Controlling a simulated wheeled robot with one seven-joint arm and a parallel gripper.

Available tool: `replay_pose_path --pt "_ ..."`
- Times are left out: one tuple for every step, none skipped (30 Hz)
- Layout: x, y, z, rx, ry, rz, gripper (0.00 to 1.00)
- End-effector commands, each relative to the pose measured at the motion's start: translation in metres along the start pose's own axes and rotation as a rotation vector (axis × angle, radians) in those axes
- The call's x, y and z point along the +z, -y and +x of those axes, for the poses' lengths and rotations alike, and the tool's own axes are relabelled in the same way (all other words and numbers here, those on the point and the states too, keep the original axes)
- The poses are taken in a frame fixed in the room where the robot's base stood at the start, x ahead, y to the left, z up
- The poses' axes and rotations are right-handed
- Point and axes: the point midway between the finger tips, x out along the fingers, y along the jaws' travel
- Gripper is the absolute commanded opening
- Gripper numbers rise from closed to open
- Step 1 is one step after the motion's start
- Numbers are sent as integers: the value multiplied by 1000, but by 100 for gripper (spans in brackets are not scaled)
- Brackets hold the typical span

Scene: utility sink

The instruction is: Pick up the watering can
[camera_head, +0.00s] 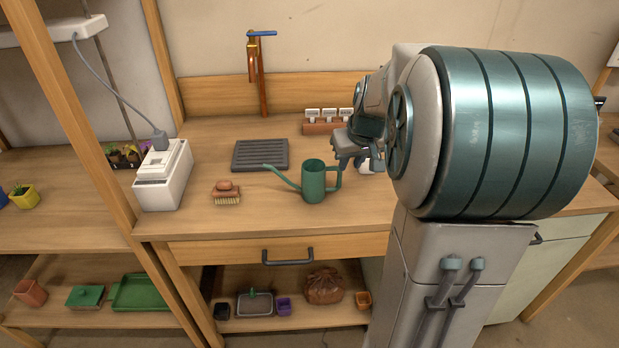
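A green watering can (313,183) stands upright on the wooden counter. Its long spout points left and its handle is on the right side. My gripper (358,160) is just above and to the right of the can, near the handle. The fingers are dark and small in this view, partly hidden by my own arm. I cannot tell how far apart they are, or whether they touch the handle.
A dark slatted drain (260,154) lies behind the can, below a copper tap (257,75). A brush (227,194) and a white box (164,175) stand to the left. A rack with white labels (325,120) is behind. The counter's front is clear.

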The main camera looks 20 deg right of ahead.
Motion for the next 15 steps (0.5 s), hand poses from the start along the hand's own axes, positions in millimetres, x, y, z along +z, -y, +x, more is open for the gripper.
replay_pose_path --pt "1 0 12 -2 5 1 23" --pt "1 0 17 -2 4 0 23" --pt "1 0 25 -2 5 0 23" --pt "1 0 30 -2 4 0 23" --pt "0 1 34 -2 4 -1 23" --pt "0 1 39 -1 3 -1 23" --pt "0 1 42 -1 3 -1 23" --pt "0 1 44 -1 3 -1 23" --pt "0 1 46 0 2 -1 23" --pt "0 1 47 0 1 -1 23" --pt "0 1 48 0 1 -1 23" --pt "-1 1 50 0 1 -1 23" --pt "-1 1 53 0 2 -1 23" --pt "-2 2 55 -1 3 -1 23" --pt "-3 2 60 -1 3 0 23"
